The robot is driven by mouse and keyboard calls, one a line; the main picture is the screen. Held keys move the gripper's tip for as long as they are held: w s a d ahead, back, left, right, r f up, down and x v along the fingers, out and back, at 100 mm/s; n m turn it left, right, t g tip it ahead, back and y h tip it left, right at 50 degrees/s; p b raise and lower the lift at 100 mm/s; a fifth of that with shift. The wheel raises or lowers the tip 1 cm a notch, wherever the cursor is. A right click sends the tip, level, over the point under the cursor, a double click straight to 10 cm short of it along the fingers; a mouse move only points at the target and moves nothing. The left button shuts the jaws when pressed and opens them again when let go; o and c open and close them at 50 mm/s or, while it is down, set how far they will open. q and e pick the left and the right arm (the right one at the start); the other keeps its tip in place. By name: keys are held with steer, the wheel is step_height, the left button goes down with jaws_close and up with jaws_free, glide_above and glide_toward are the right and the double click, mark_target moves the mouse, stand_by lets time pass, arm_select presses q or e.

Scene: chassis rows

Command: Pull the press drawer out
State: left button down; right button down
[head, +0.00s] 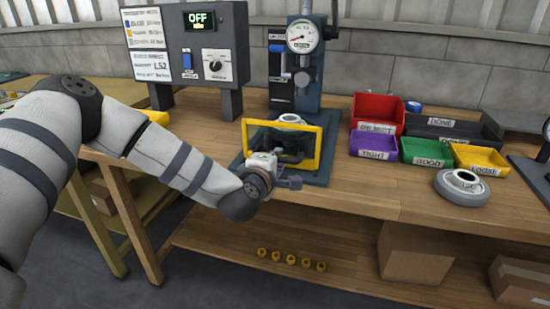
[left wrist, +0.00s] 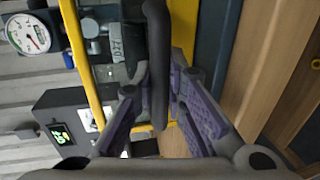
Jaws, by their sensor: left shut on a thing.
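The press (head: 296,80) stands on the wooden bench with a round gauge at its top. Its drawer has a yellow frame (head: 318,150) around a dark panel at the front, above a dark base plate. A pale round part (head: 291,120) shows behind the frame. My left gripper (head: 280,178) is at the front of the frame. In the left wrist view its purple-padded fingers (left wrist: 158,98) are shut on a dark bar handle (left wrist: 156,50), with the yellow frame (left wrist: 84,70) behind. How far the drawer is out is hard to tell. My right gripper is not in view.
A control box (head: 190,50) reading OFF stands left of the press. Red (head: 378,112), purple (head: 374,147), green (head: 427,152) and yellow (head: 480,159) bins stand to the right, near a grey round part (head: 462,187). Cardboard boxes (head: 415,250) are below the bench.

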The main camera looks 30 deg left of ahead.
arm_select(q)
steer(key=shift+s, duration=0.35)
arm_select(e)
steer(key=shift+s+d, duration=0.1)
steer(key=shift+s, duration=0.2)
arm_select(q)
steer(key=c, duration=1.6)
jaws_free()
steer(key=v, duration=1.2)
steer(key=shift+d, duration=0.1)
